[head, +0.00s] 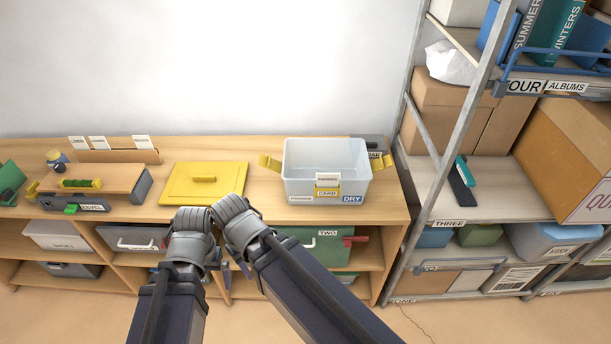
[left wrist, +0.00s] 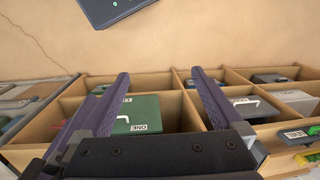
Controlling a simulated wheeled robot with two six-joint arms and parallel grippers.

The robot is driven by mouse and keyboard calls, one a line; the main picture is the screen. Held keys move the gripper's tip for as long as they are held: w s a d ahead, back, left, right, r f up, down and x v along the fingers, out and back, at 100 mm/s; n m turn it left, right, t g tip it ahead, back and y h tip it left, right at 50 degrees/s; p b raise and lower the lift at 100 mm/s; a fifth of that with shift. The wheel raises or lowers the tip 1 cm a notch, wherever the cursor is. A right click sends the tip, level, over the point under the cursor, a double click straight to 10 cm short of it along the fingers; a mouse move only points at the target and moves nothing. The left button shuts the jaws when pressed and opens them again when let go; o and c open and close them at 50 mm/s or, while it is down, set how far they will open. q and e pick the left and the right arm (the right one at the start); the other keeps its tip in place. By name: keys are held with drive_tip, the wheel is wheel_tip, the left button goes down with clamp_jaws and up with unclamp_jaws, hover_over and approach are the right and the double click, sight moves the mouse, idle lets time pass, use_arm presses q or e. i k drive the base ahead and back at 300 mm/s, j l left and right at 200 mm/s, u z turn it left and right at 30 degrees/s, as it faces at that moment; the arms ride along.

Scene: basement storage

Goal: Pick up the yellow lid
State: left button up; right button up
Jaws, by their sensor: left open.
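The yellow lid (head: 182,190) lies flat on the wooden bench top, with a raised yellow handle (head: 204,179) in its middle. It lies left of an open clear bin. My left gripper (head: 235,273) is in front of the bench, lower than the lid and apart from it, partly hidden by my arms in the head view. In the left wrist view, its two dark purple fingers (left wrist: 158,95) are spread with nothing between them, and the lid does not show. My right arm comes in from the lower right; its gripper cannot be made out.
The clear bin (head: 300,160) with yellow latches stands right of the lid. Compartments below hold a green box (head: 327,245) and grey boxes. A metal shelf rack (head: 440,165) stands on the right.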

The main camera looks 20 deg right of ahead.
sight(204, 183)
drive_tip(key=i+j+z, duration=0.4)
drive_tip(key=i, duration=0.15)
drive_tip(key=i+j+z, duration=0.4)
drive_tip(key=i+j, duration=0.15)
